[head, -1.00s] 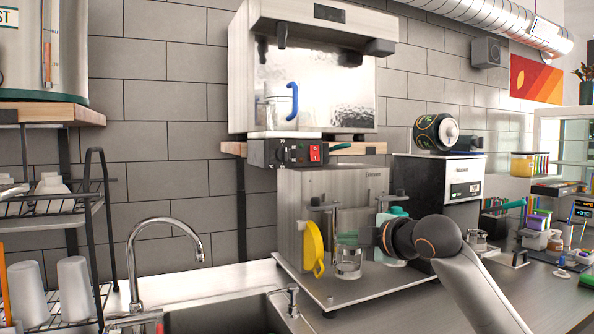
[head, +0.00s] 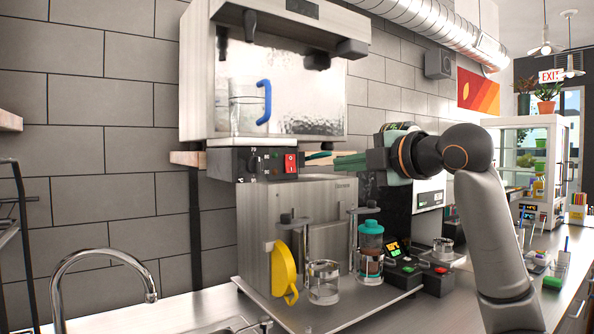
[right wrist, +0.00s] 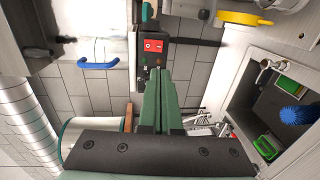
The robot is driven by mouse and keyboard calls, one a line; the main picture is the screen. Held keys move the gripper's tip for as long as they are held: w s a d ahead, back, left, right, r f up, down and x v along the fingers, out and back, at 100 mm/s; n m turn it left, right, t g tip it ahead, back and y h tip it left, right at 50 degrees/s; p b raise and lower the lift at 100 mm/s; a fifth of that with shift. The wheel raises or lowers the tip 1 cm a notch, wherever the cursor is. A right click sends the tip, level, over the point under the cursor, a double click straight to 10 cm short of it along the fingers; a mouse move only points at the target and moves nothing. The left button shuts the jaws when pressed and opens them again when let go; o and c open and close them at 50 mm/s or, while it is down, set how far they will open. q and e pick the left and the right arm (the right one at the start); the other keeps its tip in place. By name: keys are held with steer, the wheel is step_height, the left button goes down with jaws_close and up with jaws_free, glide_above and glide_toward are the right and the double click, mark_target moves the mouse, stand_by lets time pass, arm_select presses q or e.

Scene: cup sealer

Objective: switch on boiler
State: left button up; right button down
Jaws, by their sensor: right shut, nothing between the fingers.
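The boiler (head: 285,75) is a steel box on a wall shelf, with a black control box (head: 246,165) beneath it. A red switch (head: 291,163) sits at the right of that box's front, beside a dial marked with numbers. The switch also shows in the right wrist view (right wrist: 153,46), just beyond my fingertips. I cannot tell its setting. My right gripper (head: 336,163) is shut and empty, its green fingers pointing left towards the switch from the right, with a gap between. The tips also show in the right wrist view (right wrist: 160,78). My left gripper is out of view.
A blue handle (head: 265,102) is at the boiler's front. A dark green lever (head: 319,155) sticks out right of the control box, close to my fingertips. Below stands a steel machine with a yellow handle (head: 284,272), a glass cup (head: 323,282) and a teal-lidded jar (head: 370,252).

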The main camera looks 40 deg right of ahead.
mark_target(291, 170)
steer(key=w+p, duration=0.1)
steer(key=w, duration=0.3)
steer(key=w+d+f+p, duration=0.1)
steer(key=w, duration=0.4)
steer(key=w+p, duration=0.1)
steer(key=w, duration=0.3)
steer(key=shift+w+d+f, duration=0.2)
steer(key=shift+f, duration=0.1)
steer(key=shift+w+f, duration=0.1)
steer(key=shift+w, duration=0.25)
steer(key=shift+w+d+f+t+b, duration=0.1)
steer(key=shift+w+f+t+b, duration=0.1)
steer(key=shift+f+t+b, duration=0.2)
steer(key=shift+r, duration=0.35)
steer(key=shift+p, duration=0.3)
